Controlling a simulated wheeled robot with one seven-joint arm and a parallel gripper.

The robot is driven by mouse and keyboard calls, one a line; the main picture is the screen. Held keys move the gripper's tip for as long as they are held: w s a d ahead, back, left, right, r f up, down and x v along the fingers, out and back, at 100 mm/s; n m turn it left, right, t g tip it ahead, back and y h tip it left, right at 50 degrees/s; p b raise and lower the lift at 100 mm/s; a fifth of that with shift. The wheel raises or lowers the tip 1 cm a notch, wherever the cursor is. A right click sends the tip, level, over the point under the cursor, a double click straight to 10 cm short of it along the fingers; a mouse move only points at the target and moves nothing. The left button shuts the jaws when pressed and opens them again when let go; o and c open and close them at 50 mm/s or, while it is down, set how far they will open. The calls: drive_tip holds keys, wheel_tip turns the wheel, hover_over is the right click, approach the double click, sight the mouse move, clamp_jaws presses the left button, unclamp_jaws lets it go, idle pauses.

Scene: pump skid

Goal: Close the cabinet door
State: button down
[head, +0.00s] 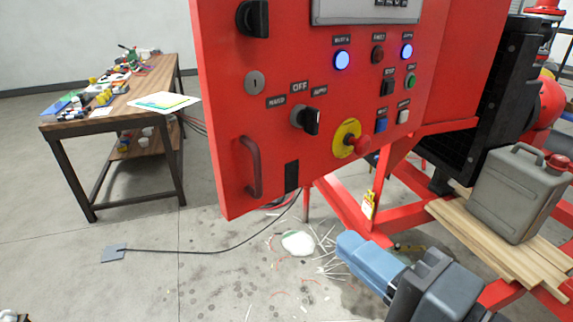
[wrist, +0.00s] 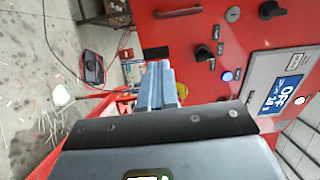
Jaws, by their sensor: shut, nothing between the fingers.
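The red cabinet door (head: 300,155) fills the upper middle of the head view, with its front facing me. It carries knobs, lit blue buttons, a yellow and red emergency stop (head: 348,140) and a dark red handle (head: 250,167) near its lower left corner. Its hinge and any gap behind it are hidden, so I cannot tell how far open it is. My gripper (head: 347,244) is shut and empty, below the door's lower edge in the head view. In the wrist view, my gripper (wrist: 160,74) appears beside the door (wrist: 200,80), whose handle (wrist: 178,13) is at the top; contact is unclear.
A red frame (head: 345,205) runs under the cabinet. A grey jerrycan (head: 520,190) stands on wooden planks (head: 480,235) at right. A cluttered wooden table (head: 120,115) is at the back left. A cable with a flat plate (head: 113,254) and white debris (head: 298,242) lie on the floor.

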drive_tip(key=w, duration=0.1)
approach(266, 174)
drive_tip(key=x, duration=0.5)
drive_tip(key=shift+w+a, duration=0.1)
drive_tip(key=shift+w, duration=0.1)
drive_tip(key=shift+w+a+f, duration=0.1)
drive_tip(key=shift+w+a, duration=0.3)
drive_tip(key=shift+w, duration=0.2)
